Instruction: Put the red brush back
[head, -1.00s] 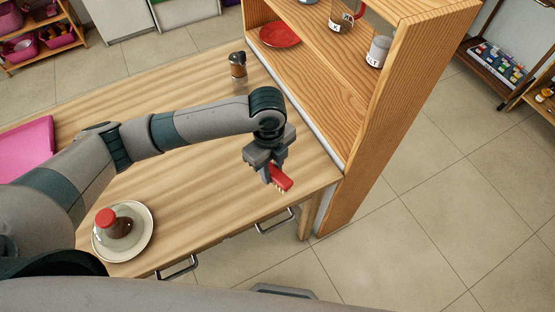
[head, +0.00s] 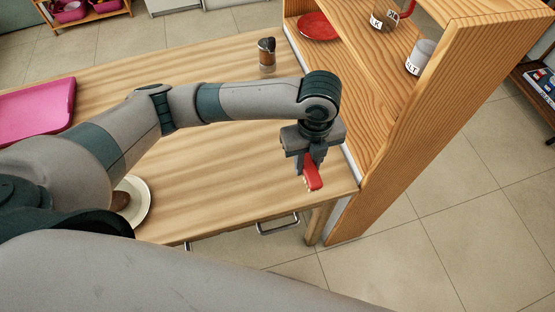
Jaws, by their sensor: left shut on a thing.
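The red brush (head: 314,174) with pale bristles is held in my left gripper (head: 309,163). The gripper points down and is shut on the brush, above the right end of the wooden table (head: 215,160), close to the shelf. The wooden shelf nook (head: 390,130) stands at the table's right end. The gripper is outside the shelf, in front of and left of its side panel. My right gripper is not in view.
A red plate (head: 318,26), a labelled jar (head: 383,17) and a grey labelled canister (head: 419,56) are on the shelf. A dark-topped shaker (head: 266,52) stands on the table by the shelf. A pink tray (head: 38,108) and a partly hidden white plate (head: 141,207) are at left.

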